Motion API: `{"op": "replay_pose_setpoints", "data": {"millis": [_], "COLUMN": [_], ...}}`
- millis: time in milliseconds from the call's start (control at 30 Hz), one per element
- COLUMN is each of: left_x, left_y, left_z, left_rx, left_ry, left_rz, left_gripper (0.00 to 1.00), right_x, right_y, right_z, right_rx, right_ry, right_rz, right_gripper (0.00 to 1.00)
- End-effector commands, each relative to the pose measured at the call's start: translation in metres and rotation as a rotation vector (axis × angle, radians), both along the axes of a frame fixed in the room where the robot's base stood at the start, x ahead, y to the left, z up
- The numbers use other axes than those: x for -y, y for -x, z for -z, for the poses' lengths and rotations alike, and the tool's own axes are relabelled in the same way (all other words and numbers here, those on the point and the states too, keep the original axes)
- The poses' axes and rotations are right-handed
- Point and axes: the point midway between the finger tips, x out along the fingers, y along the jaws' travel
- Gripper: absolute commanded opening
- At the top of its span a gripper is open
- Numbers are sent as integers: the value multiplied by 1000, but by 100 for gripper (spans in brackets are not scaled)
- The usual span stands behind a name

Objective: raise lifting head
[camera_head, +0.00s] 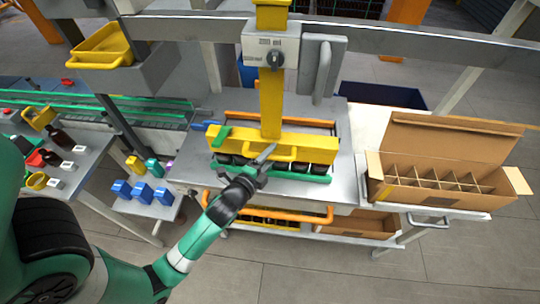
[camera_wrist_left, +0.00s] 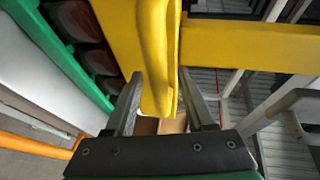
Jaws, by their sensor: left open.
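The yellow lifting head (camera_head: 225,145) is a wide yellow block on a yellow column (camera_head: 271,105), with a yellow handle (camera_head: 283,153) on its front. It sits low over a row of dark bottles (camera_head: 300,168) behind a green rail (camera_head: 290,177). My left gripper (camera_head: 262,158) is at the front of the head, by the handle. In the left wrist view its two fingers (camera_wrist_left: 160,80) are apart, with a yellow bar (camera_wrist_left: 155,50) of the head between them. I cannot tell whether either finger touches it. My right gripper does not show.
An open cardboard box with dividers (camera_head: 430,180) stands to the right. An orange rail (camera_head: 285,215) runs along the front edge. Blue blocks (camera_head: 142,191) and small bottles sit on side tables at left. A control box with a knob (camera_head: 270,52) is above.

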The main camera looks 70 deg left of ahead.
Motion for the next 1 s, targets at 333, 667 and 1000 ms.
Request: {"op": "replay_pose_setpoints", "data": {"millis": [333,667,1000], "left_x": [0,0,0], "left_y": [0,0,0], "left_z": [0,0,0], "left_rx": [0,1,1], "left_ry": [0,1,1], "left_rz": [0,0,0], "left_gripper": [17,0,0], "right_x": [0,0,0], "right_y": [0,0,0], "right_z": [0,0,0], "right_rx": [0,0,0], "right_ry": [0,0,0], "right_rz": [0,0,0], "right_gripper": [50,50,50]}}
